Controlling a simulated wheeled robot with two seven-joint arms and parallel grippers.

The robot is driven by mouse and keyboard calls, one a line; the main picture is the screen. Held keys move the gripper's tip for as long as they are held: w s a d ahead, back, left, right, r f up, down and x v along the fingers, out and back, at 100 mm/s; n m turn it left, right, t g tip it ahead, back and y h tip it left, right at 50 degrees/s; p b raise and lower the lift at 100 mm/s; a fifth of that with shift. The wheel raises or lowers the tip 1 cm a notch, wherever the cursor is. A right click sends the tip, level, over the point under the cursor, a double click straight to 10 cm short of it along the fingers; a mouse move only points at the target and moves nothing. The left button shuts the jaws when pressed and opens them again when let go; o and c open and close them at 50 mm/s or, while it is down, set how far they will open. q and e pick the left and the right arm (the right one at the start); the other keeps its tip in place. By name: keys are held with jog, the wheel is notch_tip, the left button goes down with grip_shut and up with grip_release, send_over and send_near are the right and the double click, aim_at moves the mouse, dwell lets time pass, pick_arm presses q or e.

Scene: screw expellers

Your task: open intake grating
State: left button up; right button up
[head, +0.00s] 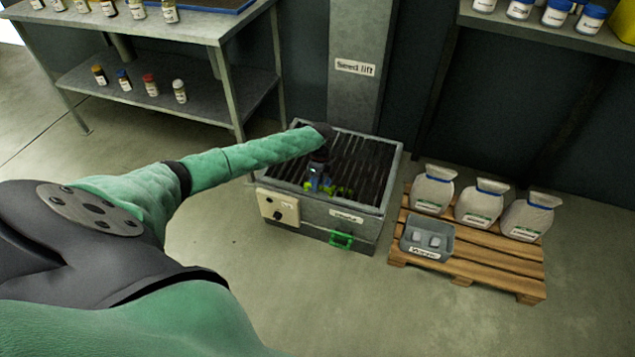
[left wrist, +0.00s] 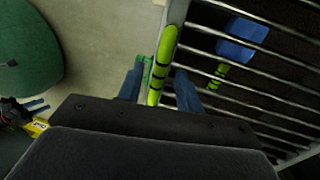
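The intake grating (head: 353,160), dark parallel bars in a grey metal frame, lies flat on the box under the seed lift column. A green handle (head: 341,240) sits on the box's front face, below a small label. It also shows partly behind my gripper in the left wrist view (left wrist: 147,70). My left gripper (head: 325,189) is over the front part of the grating, above and behind the handle.
A cream control box (head: 278,208) with a dark knob is on the box's front left. A pallet (head: 480,262) with white sacks and a grey bin (head: 427,237) stands close on the right. A metal shelf table (head: 165,95) stands behind left. The floor in front is clear.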

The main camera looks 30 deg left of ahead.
pick_arm(q)
jog(key=shift+c, duration=0.3)
grip_shut()
jog(key=shift+r, duration=0.1)
